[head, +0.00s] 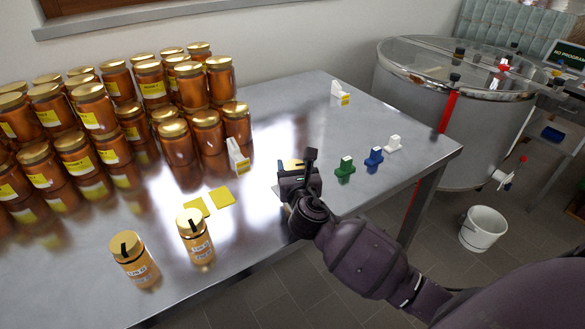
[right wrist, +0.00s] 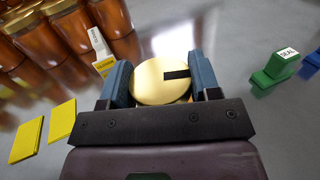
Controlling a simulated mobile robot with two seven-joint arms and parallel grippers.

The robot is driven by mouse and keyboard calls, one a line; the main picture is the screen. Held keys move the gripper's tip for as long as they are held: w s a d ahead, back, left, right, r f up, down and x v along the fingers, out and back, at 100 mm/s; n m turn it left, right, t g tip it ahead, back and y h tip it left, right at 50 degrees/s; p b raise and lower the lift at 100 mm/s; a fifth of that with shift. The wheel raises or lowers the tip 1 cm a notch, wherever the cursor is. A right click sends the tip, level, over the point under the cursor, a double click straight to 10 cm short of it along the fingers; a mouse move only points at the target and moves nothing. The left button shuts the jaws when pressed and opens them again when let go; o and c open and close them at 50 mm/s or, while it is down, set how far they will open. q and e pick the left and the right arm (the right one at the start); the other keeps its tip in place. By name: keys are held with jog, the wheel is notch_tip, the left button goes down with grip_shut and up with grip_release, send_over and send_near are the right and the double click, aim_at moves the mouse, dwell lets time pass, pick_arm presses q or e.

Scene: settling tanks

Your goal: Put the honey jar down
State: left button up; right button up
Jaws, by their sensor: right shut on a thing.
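My right gripper (head: 297,172) is over the steel table, right of the yellow pads. In the right wrist view its two blue-grey fingers (right wrist: 162,88) are shut on the honey jar, one on each side of its gold lid (right wrist: 150,80), which has a black strip. In the head view only a bit of the gold lid (head: 291,163) shows behind the gripper. The jar's body is hidden, so I cannot tell whether its base touches the table. My left gripper is not in view.
Stacked honey jars (head: 88,108) fill the table's left. Two labelled jars (head: 134,260) (head: 196,238) stand near the front edge. Yellow pads (head: 222,196) lie left of the gripper; green (head: 345,168), blue (head: 374,156) and white (head: 393,144) stamps stand right. The steel table (head: 290,115) is clear behind.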

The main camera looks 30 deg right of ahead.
dwell(0.3)
jog(key=o, duration=1.1)
jog(key=shift+c, duration=0.2)
jog(key=shift+s+r, duration=0.1)
jog(key=shift+s, duration=0.05)
jog(key=p+v, duration=0.1)
jog(key=v, duration=1)
jog(key=shift+s+a, duration=0.2)
jog(key=shift+s, duration=0.15)
